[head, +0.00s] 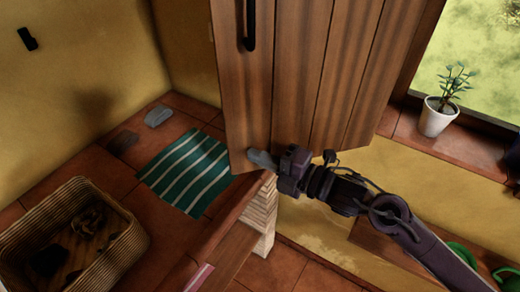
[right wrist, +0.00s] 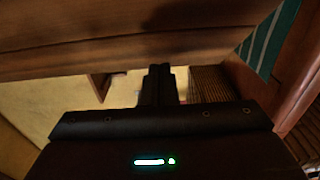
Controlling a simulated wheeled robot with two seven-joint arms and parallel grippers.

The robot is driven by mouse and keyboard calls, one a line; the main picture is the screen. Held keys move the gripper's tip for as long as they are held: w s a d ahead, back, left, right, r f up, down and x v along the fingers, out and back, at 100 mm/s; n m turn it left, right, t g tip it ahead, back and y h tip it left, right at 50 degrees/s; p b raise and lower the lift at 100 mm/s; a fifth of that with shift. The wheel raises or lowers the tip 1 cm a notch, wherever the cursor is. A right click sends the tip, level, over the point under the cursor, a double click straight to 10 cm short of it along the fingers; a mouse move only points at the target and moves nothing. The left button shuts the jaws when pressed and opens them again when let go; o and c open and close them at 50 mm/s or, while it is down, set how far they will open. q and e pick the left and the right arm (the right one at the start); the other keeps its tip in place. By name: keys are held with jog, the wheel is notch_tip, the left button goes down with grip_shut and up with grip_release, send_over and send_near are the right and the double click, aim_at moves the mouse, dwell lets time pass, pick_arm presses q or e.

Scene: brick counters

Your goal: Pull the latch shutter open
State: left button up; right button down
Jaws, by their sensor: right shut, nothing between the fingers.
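The wooden shutter (head: 315,75) is made of vertical brown planks and stands swung out from the wall over the counter corner. A dark vertical handle (head: 250,25) is on its left plank. My right gripper (head: 262,160) is at the shutter's lower edge, near the left planks. In the right wrist view the gripper's dark fingers (right wrist: 158,84) are together and empty, close to the shutter's wooden face (right wrist: 130,35). I cannot tell whether they touch it. The latch is not clearly visible. My left gripper is out of view.
A tiled counter (head: 95,165) holds a wicker basket (head: 120,250), a green striped cloth (head: 190,170) and a grey stone-like object (head: 158,116). A potted plant (head: 437,115) stands on the window sill at the right. Green items (head: 462,255) lie at lower right.

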jog(key=shift+w, duration=0.25)
jog(key=shift+w+a+m+t+h+b, duration=0.3)
jog(key=shift+w+m+t+b, duration=0.1)
jog(key=shift+w+t, duration=0.1)
jog(key=w+m+t+h+b, duration=0.6)
jog(key=w+h+b, duration=0.2)
jog(key=w, duration=1.2)
jog(key=shift+a+m+h, duration=0.2)
jog(key=shift+m+h, duration=0.1)
jog(key=shift+m, duration=0.1)
